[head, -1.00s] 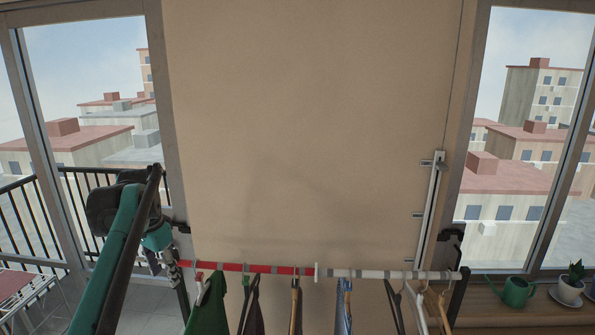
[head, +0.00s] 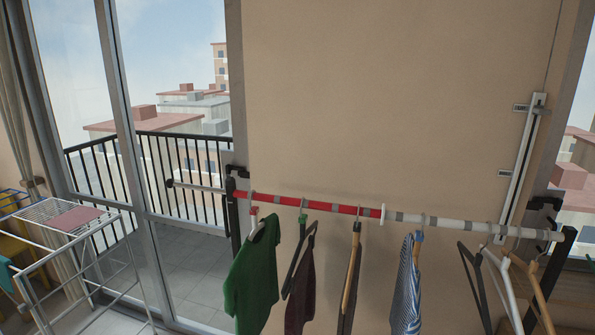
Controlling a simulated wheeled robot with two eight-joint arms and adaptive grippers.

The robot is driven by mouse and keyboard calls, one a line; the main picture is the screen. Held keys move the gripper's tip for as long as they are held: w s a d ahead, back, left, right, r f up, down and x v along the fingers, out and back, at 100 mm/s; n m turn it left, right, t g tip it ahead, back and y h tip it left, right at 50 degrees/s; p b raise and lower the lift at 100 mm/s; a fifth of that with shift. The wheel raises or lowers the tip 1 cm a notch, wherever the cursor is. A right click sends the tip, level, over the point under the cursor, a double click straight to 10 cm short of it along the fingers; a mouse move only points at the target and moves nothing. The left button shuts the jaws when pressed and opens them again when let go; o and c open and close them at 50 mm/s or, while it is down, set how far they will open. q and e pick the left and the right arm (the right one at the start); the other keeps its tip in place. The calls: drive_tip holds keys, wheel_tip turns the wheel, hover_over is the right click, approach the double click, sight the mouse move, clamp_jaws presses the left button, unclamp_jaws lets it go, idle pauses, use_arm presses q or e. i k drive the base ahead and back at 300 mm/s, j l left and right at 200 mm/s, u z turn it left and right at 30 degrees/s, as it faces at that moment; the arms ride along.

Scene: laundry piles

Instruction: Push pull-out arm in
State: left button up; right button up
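A pale, thin rod with a dark round end (head: 197,187), seemingly the pull-out arm, sticks out to the left from the dark bracket (head: 231,195) at the left end of the clothes rail (head: 320,206). The rail is red on its left part and white and grey on its right part. Neither of my grippers shows in the head view now, so their distance from the rod cannot be seen.
A green shirt (head: 252,275), other garments and empty hangers hang from the rail. A white drying rack (head: 95,240) stands at the lower left. Glass balcony doors are behind it. A slim white vertical rail (head: 521,165) is fixed to the wall at the right.

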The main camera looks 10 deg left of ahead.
sight(170, 182)
drive_tip(key=i+j+z, duration=0.2)
drive_tip(key=j, duration=1.25)
drive_tip(key=j+z, duration=0.25)
drive_tip(key=j, duration=1.2)
drive_tip(key=k+j+z, duration=0.2)
drive_tip(key=j, duration=1.25)
drive_tip(key=i+j, duration=0.05)
drive_tip(key=i, duration=0.05)
